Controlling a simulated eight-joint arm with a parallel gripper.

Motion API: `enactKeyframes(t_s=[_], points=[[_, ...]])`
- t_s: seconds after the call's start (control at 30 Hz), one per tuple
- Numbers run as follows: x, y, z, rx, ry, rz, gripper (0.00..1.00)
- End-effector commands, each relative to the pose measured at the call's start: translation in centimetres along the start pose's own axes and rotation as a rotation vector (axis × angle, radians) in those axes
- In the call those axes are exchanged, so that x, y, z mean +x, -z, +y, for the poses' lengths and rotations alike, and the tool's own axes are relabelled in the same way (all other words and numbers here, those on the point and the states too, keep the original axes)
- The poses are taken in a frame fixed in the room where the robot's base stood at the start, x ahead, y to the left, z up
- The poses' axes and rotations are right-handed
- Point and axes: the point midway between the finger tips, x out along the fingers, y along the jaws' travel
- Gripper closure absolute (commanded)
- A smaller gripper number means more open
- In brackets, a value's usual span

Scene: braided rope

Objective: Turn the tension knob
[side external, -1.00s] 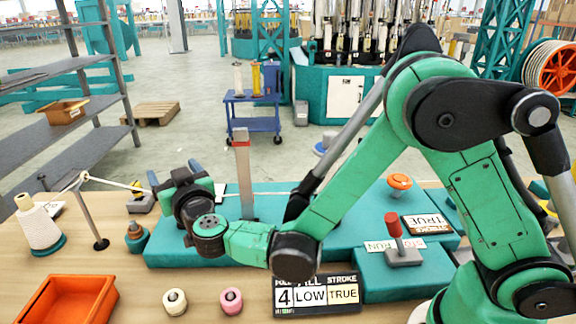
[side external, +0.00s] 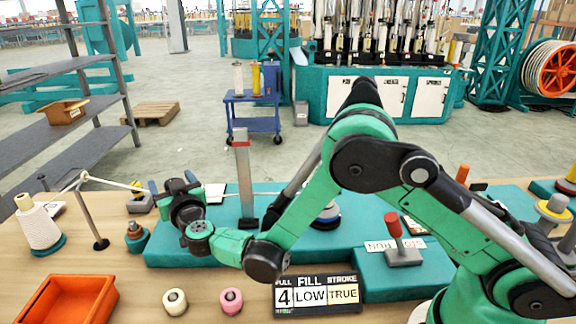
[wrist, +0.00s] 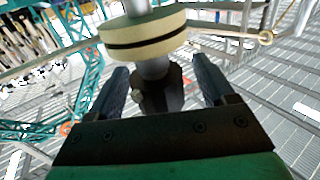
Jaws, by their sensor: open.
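In the wrist view, a dark lobed knob (wrist: 158,92), which appears to be the tension knob, sits on a metal shaft between my gripper's two fingers. A pair of cream discs (wrist: 143,35) with a dark gap between them is on the same shaft, just beyond the fingertips. My gripper (wrist: 160,72) is open, with one finger on each side of the knob and a visible gap on both sides. In the side view my gripper (side external: 172,183) is over the left end of the teal base (side external: 215,258). I cannot make out the knob there; my wrist probably hides it.
A white thread cone (side external: 38,228) and a thin metal post (side external: 93,225) stand at left. A grey upright post (side external: 243,180) stands right of my gripper. An orange tray (side external: 65,300), two spools (side external: 174,302) and a display panel (side external: 317,296) are in front. A red-topped lever (side external: 393,228) is at right.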

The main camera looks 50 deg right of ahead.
Motion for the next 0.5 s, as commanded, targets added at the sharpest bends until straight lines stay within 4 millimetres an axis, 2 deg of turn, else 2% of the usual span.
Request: enactKeyframes(t_s=[0.23, 0.27, 0.5], points=[[0.21, 0.00, 0.02, 0.000, 0.000, 0.000, 0.24], [0.20, 0.00, 0.02, 0.000, 0.000, 0.000, 0.27], [0.18, 0.01, 0.01, 0.000, 0.000, 0.000, 0.96]])
